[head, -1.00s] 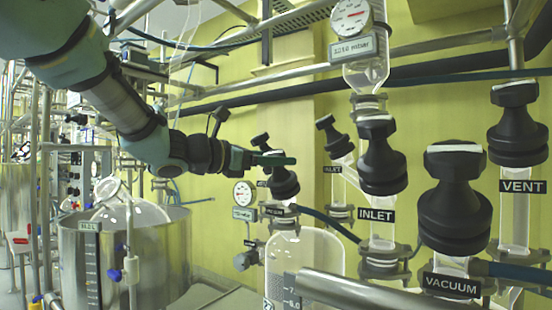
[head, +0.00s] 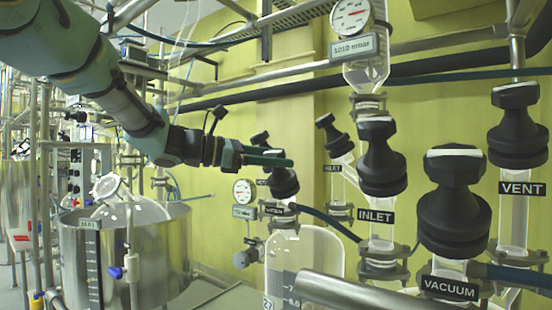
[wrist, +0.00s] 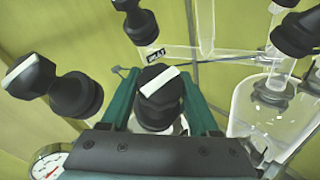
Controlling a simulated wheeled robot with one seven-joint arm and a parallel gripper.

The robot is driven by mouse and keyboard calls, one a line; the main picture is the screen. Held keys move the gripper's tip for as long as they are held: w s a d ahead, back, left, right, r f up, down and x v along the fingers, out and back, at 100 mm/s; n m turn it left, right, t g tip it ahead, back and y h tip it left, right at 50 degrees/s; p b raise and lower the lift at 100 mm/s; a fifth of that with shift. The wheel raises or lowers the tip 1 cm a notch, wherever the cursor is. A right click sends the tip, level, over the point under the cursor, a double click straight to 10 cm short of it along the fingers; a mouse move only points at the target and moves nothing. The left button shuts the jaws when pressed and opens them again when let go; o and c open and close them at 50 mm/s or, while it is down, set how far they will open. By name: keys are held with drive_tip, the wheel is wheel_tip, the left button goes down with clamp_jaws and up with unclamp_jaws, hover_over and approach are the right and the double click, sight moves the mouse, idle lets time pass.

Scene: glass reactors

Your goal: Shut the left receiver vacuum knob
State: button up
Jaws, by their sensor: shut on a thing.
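The left receiver vacuum knob (head: 284,182) is black and stands on a glass neck above the left receiver (head: 318,262), with a small dark label beneath. In the wrist view the knob (wrist: 160,98) sits between my gripper's two teal fingers, its white top stripe slanting up to the right. My gripper (head: 268,160) reaches it from the left at its top and is shut on it. The fingers hide part of the knob's top in the head view.
Close by stand other black knobs: one behind (head: 260,140), the inlet knob (head: 382,160), the large vacuum knob (head: 455,205) and the vent knob (head: 517,125). A round gauge (head: 243,192) is at the left. A steel vessel (head: 150,250) stands below my arm.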

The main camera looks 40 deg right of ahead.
drive_tip(key=o, duration=1.4)
drive_tip(key=b+v, duration=0.3)
drive_tip(key=v, duration=0.8)
drive_tip(key=shift+b, duration=0.4)
drive_tip(key=shift+f, duration=0.1)
